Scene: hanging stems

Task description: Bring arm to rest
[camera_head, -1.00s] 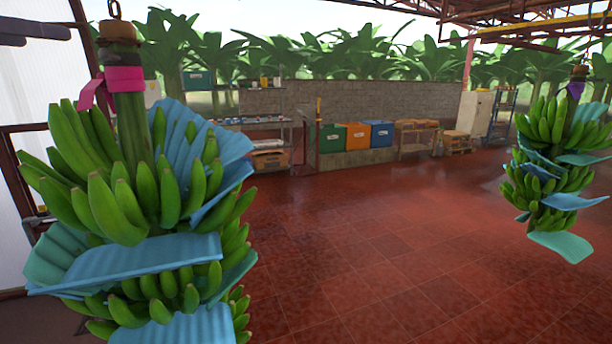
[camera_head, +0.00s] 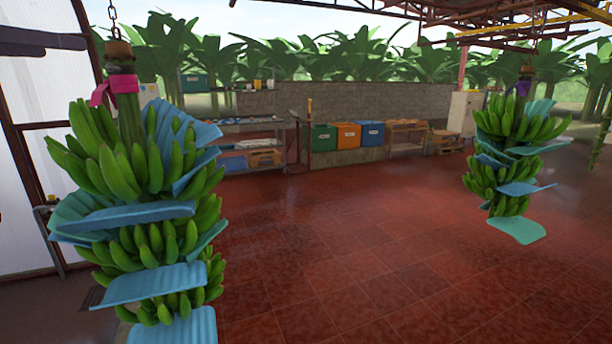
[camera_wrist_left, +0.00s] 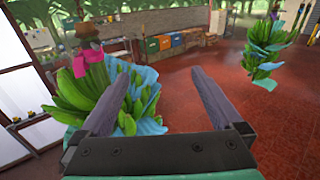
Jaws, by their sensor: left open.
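My left gripper (camera_wrist_left: 156,78) shows in the left wrist view with its two grey fingers wide apart and nothing between them. In the head view, dark grey finger-like parts, which look like the left gripper (camera_head: 60,41), reach in at the upper left edge, clear of the bananas. The near banana stem (camera_head: 150,210) hangs from a chain at the left, with a pink ribbon and blue sheets between its hands of fruit. It also shows in the left wrist view (camera_wrist_left: 84,98), beyond the left finger. My right gripper is not in view.
A second banana stem (camera_head: 508,150) hangs at the right. Green, orange and blue bins (camera_head: 346,135) stand by the back wall, with a metal shelf (camera_head: 250,130) beside them. A white panelled wall (camera_head: 40,170) is at the left. The red tiled floor (camera_head: 350,250) is open.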

